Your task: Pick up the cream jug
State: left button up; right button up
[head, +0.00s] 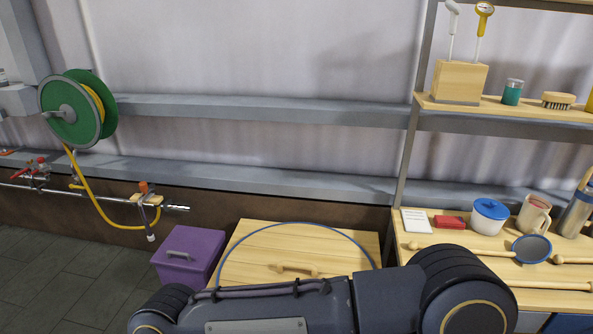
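A cream-coloured jug (534,215) with a handle stands on the lower wooden shelf at the right. It is upright, between a white pot with a blue lid (489,215) and a grey metal flask (577,214). A dark arm link of mine crosses the bottom of the head view, well in front of the shelf. Neither of my grippers is in view, so I cannot see whether they are open or shut.
A wooden lid (270,250) and a purple bin (188,256) are lower left. A grey post (411,140) edges the shelves.

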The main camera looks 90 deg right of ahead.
aim_at(535, 210)
jog(key=z, duration=4.4)
